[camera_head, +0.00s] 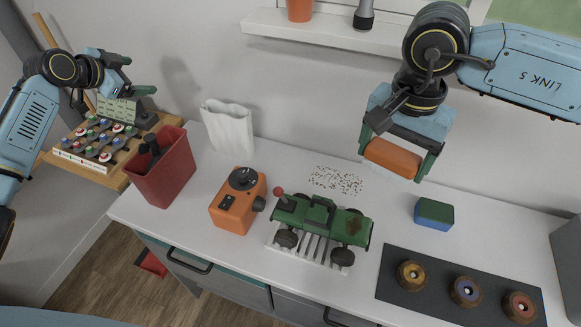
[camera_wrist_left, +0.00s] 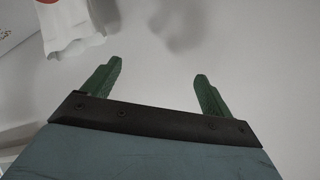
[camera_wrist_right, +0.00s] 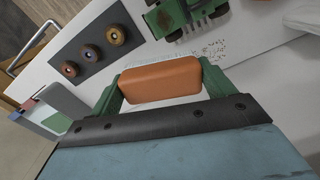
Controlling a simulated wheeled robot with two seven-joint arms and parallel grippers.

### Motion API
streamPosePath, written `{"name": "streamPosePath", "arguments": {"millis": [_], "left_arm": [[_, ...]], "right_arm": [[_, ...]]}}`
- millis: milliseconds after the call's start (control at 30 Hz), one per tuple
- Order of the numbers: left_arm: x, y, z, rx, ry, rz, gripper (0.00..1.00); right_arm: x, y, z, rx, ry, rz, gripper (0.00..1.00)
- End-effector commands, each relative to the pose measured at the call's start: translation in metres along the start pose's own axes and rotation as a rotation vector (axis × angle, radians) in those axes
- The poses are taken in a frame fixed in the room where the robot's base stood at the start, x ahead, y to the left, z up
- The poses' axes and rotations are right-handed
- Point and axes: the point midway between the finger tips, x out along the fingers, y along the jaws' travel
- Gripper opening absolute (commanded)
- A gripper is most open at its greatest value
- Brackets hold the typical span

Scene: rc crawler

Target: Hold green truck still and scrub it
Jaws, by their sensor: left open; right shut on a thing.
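The green truck (camera_head: 318,219) stands on a white slatted rack (camera_head: 296,243) in the middle of the counter. A brown patch shows on its right end. In the right wrist view the truck (camera_wrist_right: 178,14) is at the top, partly cut off. My right gripper (camera_head: 391,165) is shut on an orange-brown block (camera_head: 393,158), held in the air above and to the right of the truck. The block fills the space between the fingers in the right wrist view (camera_wrist_right: 160,80). My left gripper (camera_head: 132,75) is open and empty at the far left, well away from the truck.
An orange control box (camera_head: 238,202), a red bin (camera_head: 160,170) and a white bag (camera_head: 229,127) stand left of the truck. A green-blue sponge (camera_head: 433,214) and a dark mat (camera_head: 398,285) with three wheels lie right.

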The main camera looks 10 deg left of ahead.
Motion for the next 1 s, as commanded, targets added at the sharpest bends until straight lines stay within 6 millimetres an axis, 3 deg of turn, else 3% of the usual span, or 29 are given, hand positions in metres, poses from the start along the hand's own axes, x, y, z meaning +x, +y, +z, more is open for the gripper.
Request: {"name": "streamPosePath", "arguments": {"millis": [33,233,367,500,733,833,1000], "left_arm": [[0.011,0.024,-0.018,0.014,0.008,0.062,0.85],[0.040,0.123,-0.079,0.097,-0.008,0.313,0.85],[0.044,0.192,-0.115,0.183,-0.038,0.473,0.85],[0.036,0.266,-0.146,0.310,-0.098,0.635,0.85],[0.004,0.364,-0.167,0.571,-0.254,0.825,0.85],[-0.012,0.392,-0.166,0.684,-0.333,0.868,0.85],[-0.031,0.416,-0.158,0.826,-0.443,0.898,0.85]], "right_arm": [[0.000,0.000,0.000,0.000,0.000,0.000,0.63],[0.000,0.000,0.000,0.000,0.000,0.000,0.63],[0.000,0.000,0.000,0.000,0.000,0.000,0.63],[0.000,0.000,0.000,0.000,0.000,0.000,0.63],[0.000,0.000,0.000,0.000,0.000,0.000,0.63],[0.000,0.000,0.000,0.000,0.000,0.000,0.63],[0.000,0.000,0.000,0.000,0.000,0.000,0.63]]}}
